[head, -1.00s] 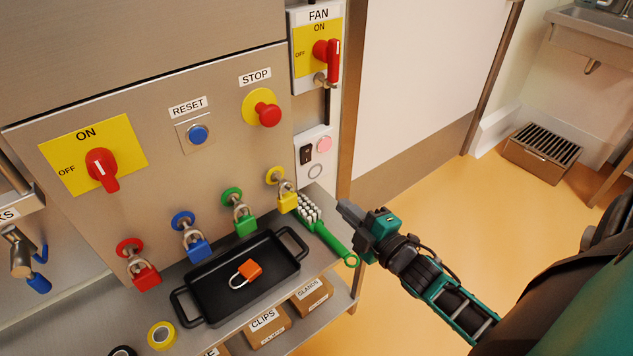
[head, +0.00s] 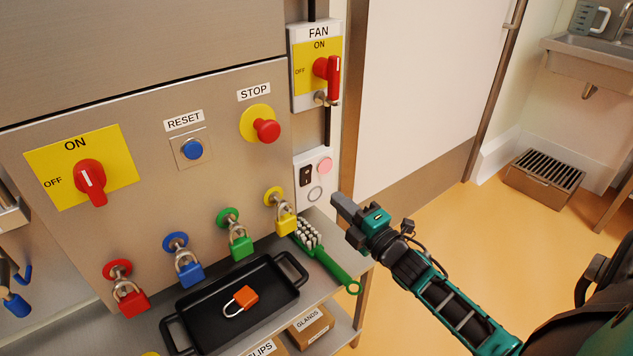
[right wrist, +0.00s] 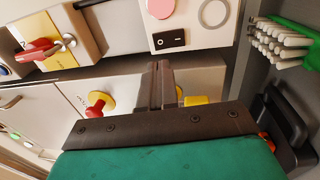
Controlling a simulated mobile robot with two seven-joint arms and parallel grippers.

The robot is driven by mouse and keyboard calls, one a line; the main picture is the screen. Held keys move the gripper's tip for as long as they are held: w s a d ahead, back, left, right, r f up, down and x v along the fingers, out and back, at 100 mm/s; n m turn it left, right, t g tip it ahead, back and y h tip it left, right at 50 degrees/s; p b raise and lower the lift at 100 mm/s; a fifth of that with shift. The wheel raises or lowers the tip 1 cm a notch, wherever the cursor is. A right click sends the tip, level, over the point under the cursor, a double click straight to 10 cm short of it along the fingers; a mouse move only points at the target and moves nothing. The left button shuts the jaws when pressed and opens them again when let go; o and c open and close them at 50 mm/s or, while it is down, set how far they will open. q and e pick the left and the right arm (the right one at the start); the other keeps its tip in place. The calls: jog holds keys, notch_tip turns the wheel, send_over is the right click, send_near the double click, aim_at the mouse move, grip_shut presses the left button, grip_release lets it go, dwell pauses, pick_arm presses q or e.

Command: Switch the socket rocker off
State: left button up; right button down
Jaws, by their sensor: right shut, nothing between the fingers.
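The socket rocker (head: 306,176) is a small black switch on a white socket plate (head: 325,188) below the FAN switch. The plate also carries a pink round part and a grey ring. In the right wrist view the rocker (right wrist: 168,40) has white marks on it and lies beyond my fingertips. My right gripper (head: 340,205) is shut and empty, just to the right of and below the plate, apart from it. In the right wrist view its closed fingers (right wrist: 158,68) point toward the rocker. My left gripper is not in view.
A green-handled brush (head: 325,258) lies on the shelf below the socket. A black tray (head: 205,300) holds an orange padlock (head: 241,299). Several coloured padlocks hang on the panel, the yellow one (head: 285,222) nearest. A red FAN switch (head: 328,72) sits above. Open floor lies right.

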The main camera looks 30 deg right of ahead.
aim_at(308, 171)
jog(key=w, duration=0.2)
jog(key=w+b, duration=0.1)
jog(key=w, duration=0.2)
jog(key=w+r, duration=0.1)
jog(key=w, duration=0.2)
jog(key=shift+w+a+b, duration=0.1)
jog(key=shift+a+b, duration=0.15)
jog(key=shift+b, duration=0.05)
jog(key=shift+w, duration=0.3)
jog(key=shift+w+r, duration=0.2)
jog(key=shift+w, duration=0.05)
jog(key=shift+s, duration=0.1)
